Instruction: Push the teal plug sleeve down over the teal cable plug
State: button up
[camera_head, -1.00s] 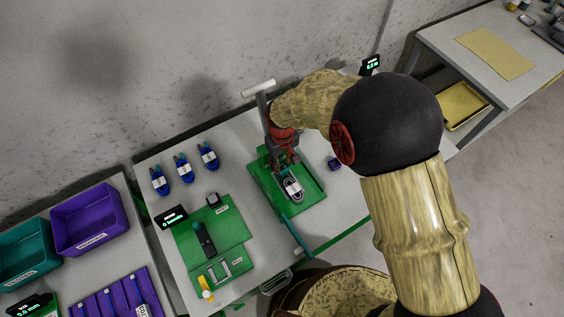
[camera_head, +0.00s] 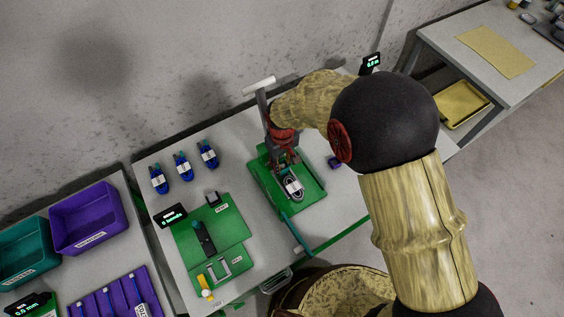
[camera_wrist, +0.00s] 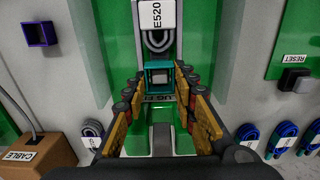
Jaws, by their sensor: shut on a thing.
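In the wrist view the teal plug sleeve (camera_wrist: 158,72), a square teal frame, sits between the fingertips of my gripper (camera_wrist: 159,82). My gripper is shut on it. A pale grey part shows inside the frame; I cannot tell how deep the cable plug sits in the sleeve. The coiled grey cable (camera_wrist: 157,41) with a white label reading "E520" lies just beyond it. In the head view my gripper (camera_head: 284,160) is low over the green fixture (camera_head: 314,192), beside the coiled cable (camera_head: 293,188). The sleeve is hidden there.
Several blue cable bundles (camera_head: 183,166) lie left of the fixture. Another green board (camera_head: 232,225) with a reset button stands front left. A small purple square holder (camera_head: 334,162) is right of the fixture. Purple (camera_head: 90,237) and teal bins stand far left.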

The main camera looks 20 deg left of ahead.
jog(key=shift+f+b, duration=0.7)
jog(key=shift+f, duration=0.65)
dwell(0.6)
jog(key=o, duration=0.9)
jog(key=shift+r, duration=0.2)
jog(key=shift+r+p, duration=2.65)
jog(key=shift+r, duration=1.25)
